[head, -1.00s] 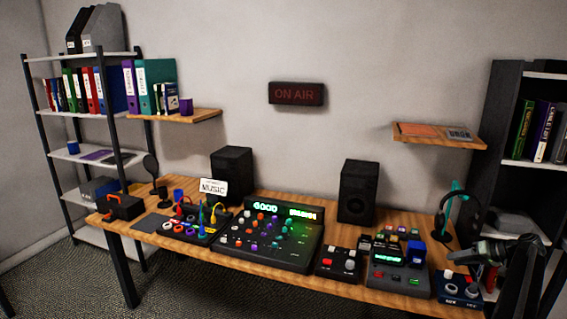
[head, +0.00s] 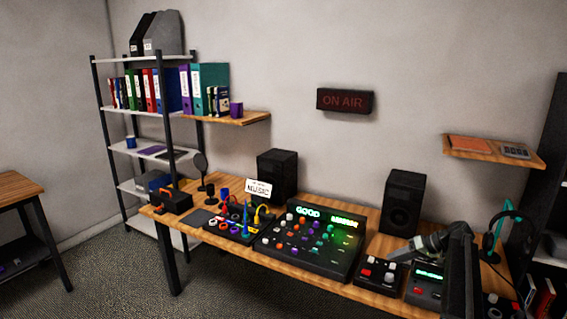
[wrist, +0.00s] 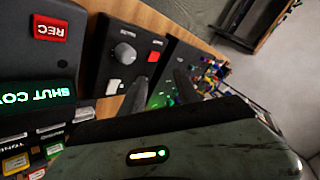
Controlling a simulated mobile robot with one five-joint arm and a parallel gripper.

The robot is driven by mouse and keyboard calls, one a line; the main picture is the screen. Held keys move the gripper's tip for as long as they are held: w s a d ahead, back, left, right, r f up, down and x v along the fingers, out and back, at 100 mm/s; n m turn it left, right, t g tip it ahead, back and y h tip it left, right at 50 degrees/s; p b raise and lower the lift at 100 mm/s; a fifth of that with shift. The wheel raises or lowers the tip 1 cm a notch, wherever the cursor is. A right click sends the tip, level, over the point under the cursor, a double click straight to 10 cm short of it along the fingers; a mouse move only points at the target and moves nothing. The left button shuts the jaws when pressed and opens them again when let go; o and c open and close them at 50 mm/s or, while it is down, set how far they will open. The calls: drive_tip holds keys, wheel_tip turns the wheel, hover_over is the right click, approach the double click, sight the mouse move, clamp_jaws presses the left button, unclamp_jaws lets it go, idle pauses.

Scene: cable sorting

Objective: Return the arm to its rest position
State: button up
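My arm (head: 462,262) reaches in from the lower right of the head view, over the right part of the wooden desk (head: 385,301). My gripper (head: 398,257) points left, above the small mixer box (head: 378,274) and the device with a green display (head: 428,272). In the wrist view my gripper (wrist: 161,80) has its two dark fingers apart, with nothing between them. The fingertips show in front of the box with a grey knob (wrist: 123,53) and the large console (wrist: 190,95). The gap to the desk gear is hard to judge.
The large console (head: 310,243), the cable panel (head: 237,228) and two speakers (head: 403,203) stand on the desk. A headphone stand (head: 497,232) is right of my arm. Another table (head: 18,187) is at far left. Open carpet (head: 215,290) lies in front.

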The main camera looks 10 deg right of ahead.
drive_tip(key=s+a+f+n+g+h+p, duration=0.1)
drive_tip(key=s+a+n+g+p, duration=0.3)
drive_tip(key=a, duration=1.4)
drive_tip(key=s+a+g+h, duration=0.1)
drive_tip(key=s+a, duration=0.4)
drive_tip(key=a, duration=1.3)
drive_tip(key=s+a+f+h, duration=0.1)
drive_tip(key=s+a+h, duration=0.3)
drive_tip(key=s, duration=0.6)
drive_tip(key=s+d+m+h, duration=0.1)
drive_tip(key=s+d+m, duration=0.3)
drive_tip(key=shift+d+f+g+h, duration=0.3)
drive_tip(key=shift+d+f+h, duration=0.1)
drive_tip(key=shift+f, duration=0.05)
drive_tip(key=shift+w, duration=0.1)
